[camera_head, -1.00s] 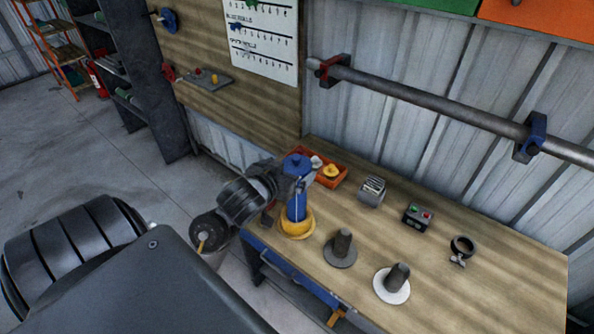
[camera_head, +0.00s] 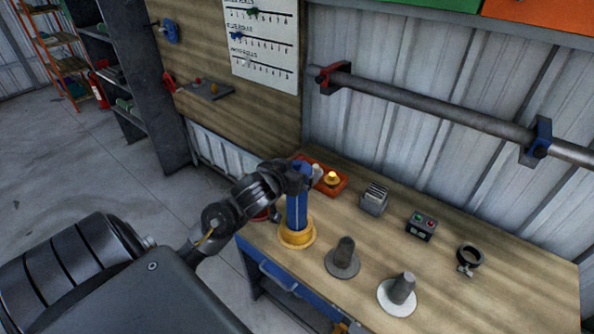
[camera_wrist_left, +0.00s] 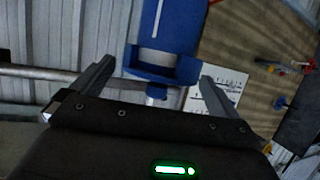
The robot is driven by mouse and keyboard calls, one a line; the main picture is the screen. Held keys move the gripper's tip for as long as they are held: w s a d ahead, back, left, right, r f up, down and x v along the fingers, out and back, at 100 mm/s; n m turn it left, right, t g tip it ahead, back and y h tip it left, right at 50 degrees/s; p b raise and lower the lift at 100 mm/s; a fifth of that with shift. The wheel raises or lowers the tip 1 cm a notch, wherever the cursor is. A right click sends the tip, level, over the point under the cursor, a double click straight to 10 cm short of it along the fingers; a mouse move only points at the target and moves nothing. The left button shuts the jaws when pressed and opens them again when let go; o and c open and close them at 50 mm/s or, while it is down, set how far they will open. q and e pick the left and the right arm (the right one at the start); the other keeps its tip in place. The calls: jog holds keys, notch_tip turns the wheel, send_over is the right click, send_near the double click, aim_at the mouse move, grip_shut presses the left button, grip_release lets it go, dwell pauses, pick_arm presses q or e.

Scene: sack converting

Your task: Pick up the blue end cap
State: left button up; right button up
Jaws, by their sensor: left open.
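The blue end cap (camera_wrist_left: 165,68) sits at the end of the blue roll (camera_wrist_left: 175,22) in the left wrist view, with its small knob towards my gripper. In the head view, the blue roll (camera_head: 297,208) stands upright in a yellow base (camera_head: 296,236) on the bench. Its cap (camera_head: 305,169) is mostly hidden behind my left gripper (camera_head: 298,176). My left gripper also shows in the wrist view (camera_wrist_left: 157,90), open, with the knob between its spread fingers. I cannot tell whether either finger touches it. My right gripper is not in view.
An orange tray (camera_head: 341,186) with a yellow cap (camera_head: 332,178) stands behind the roll. Two spindles, one on a dark base (camera_head: 343,262) and one on a white base (camera_head: 398,298), stand to the right. A control box (camera_head: 422,226) and a ring stand (camera_head: 468,260) are farther right.

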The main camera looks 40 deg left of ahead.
pick_arm(q)
jog(key=shift+w+a+f, duration=0.1)
jog(key=shift+w+f, duration=0.2)
jog(key=shift+w, duration=0.2)
jog(key=shift+s, duration=0.1)
jog(key=shift+c, duration=1)
jog(key=c, duration=0.8)
jog(key=shift+r, duration=0.15)
